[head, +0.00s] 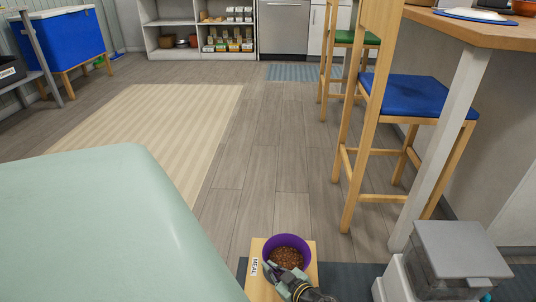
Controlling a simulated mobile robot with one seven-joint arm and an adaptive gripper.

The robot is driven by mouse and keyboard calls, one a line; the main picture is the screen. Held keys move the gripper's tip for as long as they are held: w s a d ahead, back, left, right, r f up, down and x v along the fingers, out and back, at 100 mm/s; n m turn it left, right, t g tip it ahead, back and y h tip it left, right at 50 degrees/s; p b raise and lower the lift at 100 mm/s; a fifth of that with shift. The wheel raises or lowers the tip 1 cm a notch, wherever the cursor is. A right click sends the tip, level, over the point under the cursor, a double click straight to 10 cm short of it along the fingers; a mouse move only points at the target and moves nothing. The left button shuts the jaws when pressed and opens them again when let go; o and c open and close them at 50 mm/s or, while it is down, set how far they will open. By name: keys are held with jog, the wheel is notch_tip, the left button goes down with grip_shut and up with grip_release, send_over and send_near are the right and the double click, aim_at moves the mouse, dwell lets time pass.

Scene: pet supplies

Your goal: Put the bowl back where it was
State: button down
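A purple bowl (302,247) holds brown kibble. It appears upright at the bottom middle of the head view, over a light wooden board (258,284) with a white label reading "MEAL". I cannot tell whether the bowl rests on the board or is held just above it. My gripper (280,272) is at the bowl's near side, overlapping its near rim in the picture. Its fingers are small and partly merged with the bowl, so I cannot tell whether they are open or shut on the rim.
A pale green rounded surface (110,215) fills the lower left. A grey-lidded container (455,260) stands right of the board on a dark mat (350,280). A blue-seated stool (415,95) and a counter (480,30) are at right. The wooden floor (265,150) ahead is clear.

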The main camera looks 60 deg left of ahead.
jog(key=shift+s+a+f, duration=0.15)
jog(key=shift+s+a, duration=0.1)
jog(key=shift+a, duration=0.5)
notch_tip(320, 180, down, 3)
jog(key=shift+f+b, duration=0.2)
jog(key=shift+b, duration=0.65)
jog(key=c, duration=2.3)
grip_release()
jog(key=shift+f, duration=0.15)
jog(key=o, duration=0.5)
